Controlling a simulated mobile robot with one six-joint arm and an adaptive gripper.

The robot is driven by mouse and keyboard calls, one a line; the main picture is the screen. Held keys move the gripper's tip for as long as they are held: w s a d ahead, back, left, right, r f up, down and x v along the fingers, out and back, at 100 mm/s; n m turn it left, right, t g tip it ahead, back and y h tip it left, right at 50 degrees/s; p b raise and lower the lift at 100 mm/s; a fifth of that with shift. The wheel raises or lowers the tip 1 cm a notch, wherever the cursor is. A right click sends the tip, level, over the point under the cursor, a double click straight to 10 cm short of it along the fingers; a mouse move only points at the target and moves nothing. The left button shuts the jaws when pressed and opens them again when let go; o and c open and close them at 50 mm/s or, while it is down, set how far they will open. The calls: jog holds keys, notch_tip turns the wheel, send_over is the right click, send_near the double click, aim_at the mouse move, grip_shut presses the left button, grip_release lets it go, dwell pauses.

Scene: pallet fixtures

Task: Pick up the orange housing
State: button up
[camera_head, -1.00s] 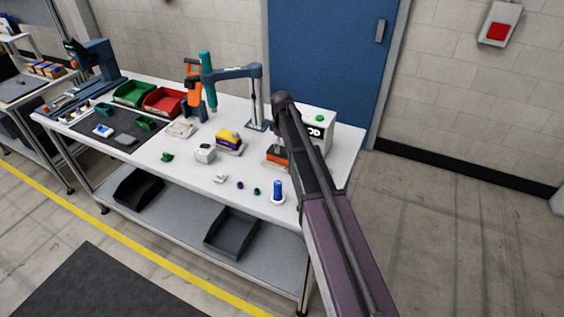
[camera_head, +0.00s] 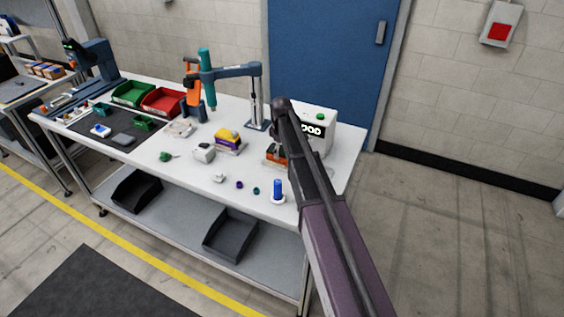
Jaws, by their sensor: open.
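The orange housing (camera_head: 273,155) sits toward the right end of the white bench, on what seems to be a low base. My arm covers its right side. My gripper (camera_head: 283,149) shows only as a small dark part at the housing's upper right, mostly hidden behind my arm. It is open; whether its fingers touch the housing or stand around it cannot be told.
A white box with a display (camera_head: 320,133) stands close behind my arm. A blue cylinder (camera_head: 278,188) is in front, and a purple-and-yellow block (camera_head: 228,139) is to the left. A jointed tool stand (camera_head: 254,95) rises behind.

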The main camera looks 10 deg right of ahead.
jog(key=shift+f+b, duration=0.75)
jog(key=shift+f, duration=0.35)
jog(key=c, duration=1.1)
jog(key=shift+r, duration=0.15)
jog(key=shift+c, duration=0.2)
notch_tip(320, 180, up, 10)
jog(key=p, duration=1)
